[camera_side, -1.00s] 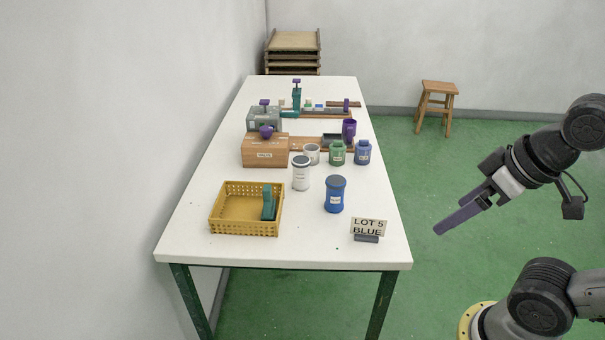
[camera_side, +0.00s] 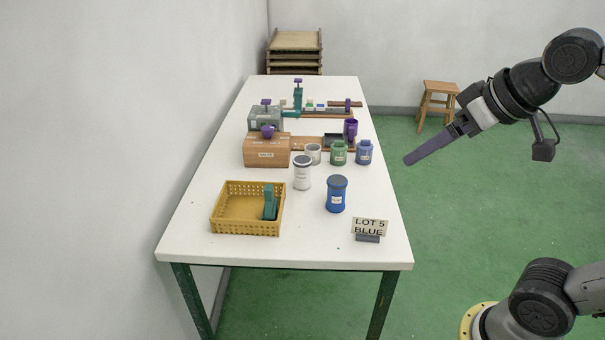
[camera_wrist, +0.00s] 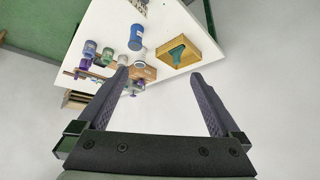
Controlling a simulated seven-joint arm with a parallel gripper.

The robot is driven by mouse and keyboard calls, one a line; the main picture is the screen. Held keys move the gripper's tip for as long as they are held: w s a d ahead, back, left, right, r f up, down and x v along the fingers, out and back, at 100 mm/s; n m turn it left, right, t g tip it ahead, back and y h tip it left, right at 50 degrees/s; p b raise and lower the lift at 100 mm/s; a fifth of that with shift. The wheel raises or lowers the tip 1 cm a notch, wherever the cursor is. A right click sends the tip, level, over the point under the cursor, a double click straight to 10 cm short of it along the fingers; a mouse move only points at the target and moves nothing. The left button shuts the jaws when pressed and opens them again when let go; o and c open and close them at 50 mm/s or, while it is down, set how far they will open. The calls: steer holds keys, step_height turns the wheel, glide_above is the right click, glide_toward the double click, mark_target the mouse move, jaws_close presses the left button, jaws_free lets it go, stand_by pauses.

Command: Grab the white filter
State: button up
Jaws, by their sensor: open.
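No thing in view is plainly marked as a filter. Two white things stand on the table: a lidded white jar (camera_side: 302,174) and, just behind it, a smaller pale white cup (camera_side: 313,154). The white jar also shows in the wrist view (camera_wrist: 148,73), just right of the left fingertip. My gripper (camera_side: 408,161) is in the air right of the table, away from both, pointing down and left. In the wrist view its two fingers (camera_wrist: 160,76) are wide apart with nothing held between them.
A blue lidded jar (camera_side: 337,195), a LOT 5 BLUE sign (camera_side: 369,227) and a yellow basket (camera_side: 228,223) holding a teal tool (camera_side: 269,203) stand in front. The front edge is clear.

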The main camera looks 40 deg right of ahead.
steer(key=w+r, duration=0.3)
steer(key=w, duration=0.4)
steer(key=m+g+h, duration=0.1)
steer(key=m+g, duration=0.1)
steer(key=g, duration=0.1)
glide_above(306, 161)
steer(key=s+a, duration=0.1)
steer(key=s, duration=0.2)
step_height(306, 161, down, 24)
steer(key=x, duration=0.6)
steer(key=shift+w+f, duration=0.15)
steer(key=shift+w, duration=0.05)
steer(key=shift+a+x, duration=0.2)
steer(key=shift+x, duration=2.7)
steer(key=shift+s+f, duration=0.1)
steer(key=shift+s, duration=0.05)
